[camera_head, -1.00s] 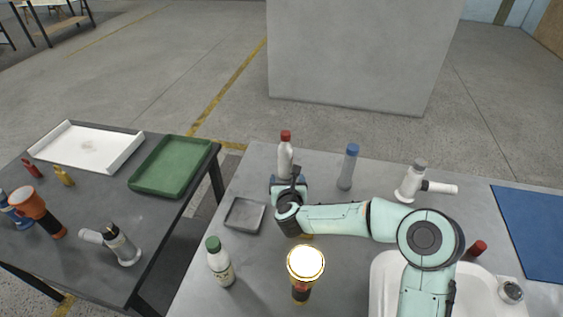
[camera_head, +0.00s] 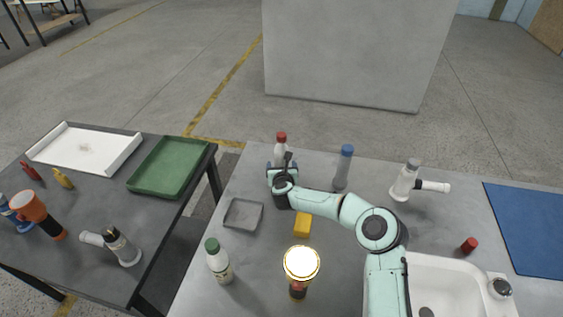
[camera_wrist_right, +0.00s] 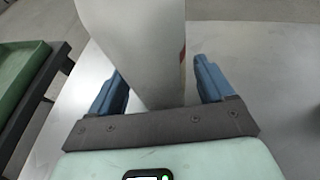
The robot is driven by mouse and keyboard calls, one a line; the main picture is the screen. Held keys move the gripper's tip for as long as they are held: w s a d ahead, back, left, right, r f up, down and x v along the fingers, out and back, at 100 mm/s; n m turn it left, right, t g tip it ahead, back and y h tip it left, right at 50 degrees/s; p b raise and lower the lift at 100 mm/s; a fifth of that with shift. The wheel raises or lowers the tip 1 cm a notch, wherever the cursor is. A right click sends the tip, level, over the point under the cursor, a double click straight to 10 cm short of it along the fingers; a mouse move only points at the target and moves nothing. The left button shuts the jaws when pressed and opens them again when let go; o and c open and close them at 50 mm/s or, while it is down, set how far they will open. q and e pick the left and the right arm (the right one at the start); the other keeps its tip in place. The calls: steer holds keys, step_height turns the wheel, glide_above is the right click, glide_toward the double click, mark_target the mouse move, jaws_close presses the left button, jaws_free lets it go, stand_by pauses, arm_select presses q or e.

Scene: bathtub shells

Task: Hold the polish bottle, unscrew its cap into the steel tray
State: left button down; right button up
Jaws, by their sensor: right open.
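A white bottle with a red cap (camera_head: 281,148) stands upright at the back of the grey table; I take it as the polish bottle. My right gripper (camera_head: 282,170) is at this bottle, partly hiding its lower part. In the right wrist view the pale bottle (camera_wrist_right: 145,45) rises between the two open blue fingers, with visible gaps beside it; its cap is out of that view. The small grey steel tray (camera_head: 243,215) lies empty on the table, nearer and left of the gripper. My left gripper is not in view.
A green-capped bottle (camera_head: 218,262), a flashlight (camera_head: 301,268), a yellow block (camera_head: 302,225) and a blue-capped bottle (camera_head: 344,167) stand around my right arm. A white sink (camera_head: 450,275) is at front right. A side table holds a green tray (camera_head: 168,168).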

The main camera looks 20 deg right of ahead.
mark_target(282, 134)
steer(key=c, duration=1.1)
steer(key=shift+w, duration=0.1)
steer(key=shift+c, duration=0.2)
